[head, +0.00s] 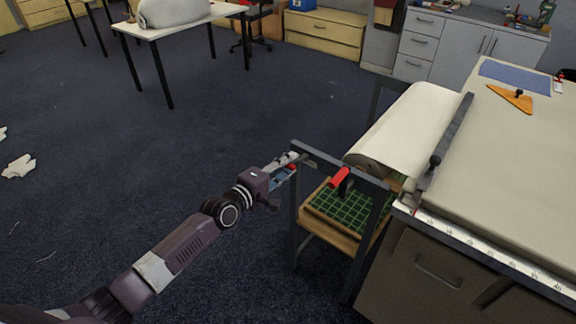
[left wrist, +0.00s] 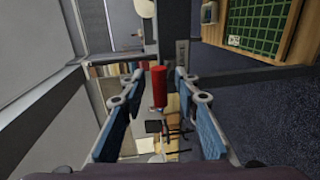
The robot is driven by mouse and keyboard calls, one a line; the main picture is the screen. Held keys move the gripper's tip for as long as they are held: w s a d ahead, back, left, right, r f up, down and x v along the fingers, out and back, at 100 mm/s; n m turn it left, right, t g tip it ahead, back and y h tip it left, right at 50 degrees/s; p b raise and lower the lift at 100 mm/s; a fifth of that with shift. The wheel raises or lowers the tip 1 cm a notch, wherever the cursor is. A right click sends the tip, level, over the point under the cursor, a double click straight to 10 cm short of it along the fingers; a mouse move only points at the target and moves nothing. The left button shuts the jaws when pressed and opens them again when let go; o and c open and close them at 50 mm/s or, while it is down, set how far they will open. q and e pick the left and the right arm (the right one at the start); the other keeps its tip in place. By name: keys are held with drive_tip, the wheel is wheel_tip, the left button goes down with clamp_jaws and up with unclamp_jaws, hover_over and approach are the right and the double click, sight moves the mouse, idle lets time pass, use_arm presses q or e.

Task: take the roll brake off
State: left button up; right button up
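The roll brake shows as a red handle (head: 340,178) on a dark lever at the near end of the paper roll (head: 415,120), on the roll's dark metal stand (head: 340,160). In the left wrist view the red handle (left wrist: 159,95) appears in the gap between my fingers. My left gripper (head: 284,166) is at the stand's left side, fingers pointing toward it, a short way left of the handle. In the left wrist view the blue-padded fingers (left wrist: 159,84) are spread and hold nothing. I see no contact with the handle. My right gripper is not in view.
A wooden shelf with a green gridded mat (head: 345,207) sits low in the stand. The cloth-covered long table (head: 510,150) with a ruler edge and a dark bar stands to the right. An orange triangle (head: 512,97) lies on it. The carpet to the left is mostly clear.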

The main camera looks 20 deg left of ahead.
use_arm(q)
drive_tip(key=shift+c, duration=1.4)
clamp_jaws()
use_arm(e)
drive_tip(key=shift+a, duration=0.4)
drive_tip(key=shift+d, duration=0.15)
